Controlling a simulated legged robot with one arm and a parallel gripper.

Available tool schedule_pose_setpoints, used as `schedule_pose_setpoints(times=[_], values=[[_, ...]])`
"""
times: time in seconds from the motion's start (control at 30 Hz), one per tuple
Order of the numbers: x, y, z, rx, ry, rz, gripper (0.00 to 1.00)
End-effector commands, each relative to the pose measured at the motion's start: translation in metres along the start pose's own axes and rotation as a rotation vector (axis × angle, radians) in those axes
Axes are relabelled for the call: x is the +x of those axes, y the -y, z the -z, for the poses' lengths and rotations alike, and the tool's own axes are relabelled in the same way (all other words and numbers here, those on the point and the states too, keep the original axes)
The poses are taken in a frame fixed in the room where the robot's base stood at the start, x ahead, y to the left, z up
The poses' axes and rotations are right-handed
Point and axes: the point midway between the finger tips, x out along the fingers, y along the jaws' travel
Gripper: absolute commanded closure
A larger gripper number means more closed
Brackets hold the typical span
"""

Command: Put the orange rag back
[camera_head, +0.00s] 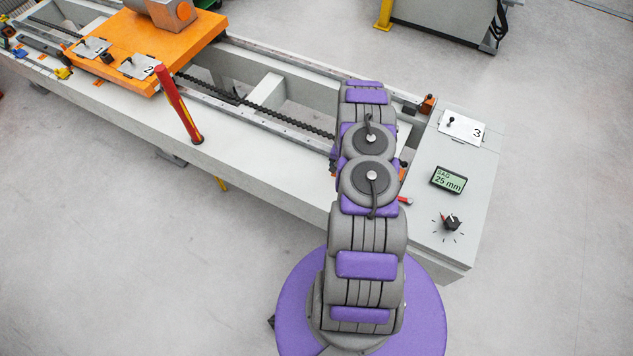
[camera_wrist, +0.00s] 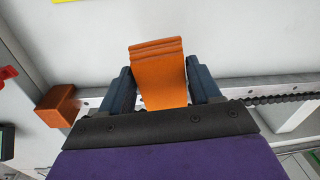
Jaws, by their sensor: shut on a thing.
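The orange rag (camera_wrist: 162,78) shows in the wrist view as a folded, ridged strip between two dark blue fingers. My gripper (camera_wrist: 158,67) is shut on it. Behind the rag are a pale surface and a metal rail with a dark chain. I cannot tell whether the rag touches that surface. In the head view my own arm hides the gripper and nearly all of the rag.
A long grey bench (camera_head: 285,180) carries the rail and chain (camera_head: 255,103). An orange carriage (camera_head: 120,42) is far left, with a red post (camera_head: 178,105) nearby. An orange block (camera_head: 428,104), plate 3 (camera_head: 462,127), a display reading SAG 25 mm (camera_head: 449,180) and a dial (camera_head: 451,223) are right.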

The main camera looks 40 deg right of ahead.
Motion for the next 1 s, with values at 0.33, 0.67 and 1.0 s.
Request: schedule_pose_setpoints(times=[0.33, 0.67, 1.0], values=[[0.036, -0.053, 0.011, 0.139, -0.013, -0.002, 0.86], [0.048, 0.017, -0.018, 0.133, -0.012, -0.003, 0.86], [0.056, 0.072, -0.036, 0.138, -0.012, -0.001, 0.86]])
